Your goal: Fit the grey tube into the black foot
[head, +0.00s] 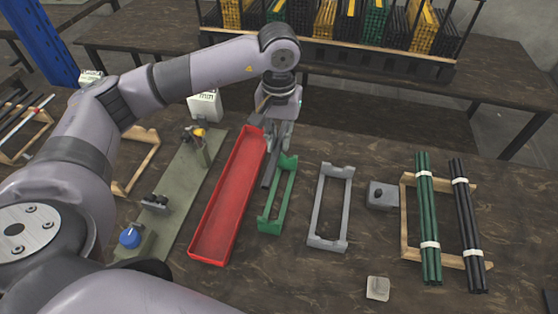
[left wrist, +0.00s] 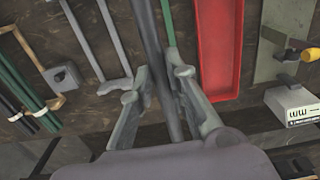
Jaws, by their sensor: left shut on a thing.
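My left gripper (head: 278,138) is shut on a dark grey tube (head: 269,171), between the red tray and the green cradle in the head view. In the left wrist view the tube (left wrist: 155,45) runs lengthwise between the two fingers (left wrist: 158,82) and out past the top edge. The gripper hides part of the tube in the head view. A dark fixture piece (head: 155,202) sits on a grey-green plate; I cannot tell whether it is the black foot. My right gripper is not in view.
A red tray (head: 222,205) lies left of the green cradle (head: 291,181). A grey cradle (head: 316,211), a grey block (head: 382,196) and bundled green tubes (head: 428,215) and black tubes (head: 467,220) lie to the right. The plate (head: 183,190) carries a blue knob (head: 130,237).

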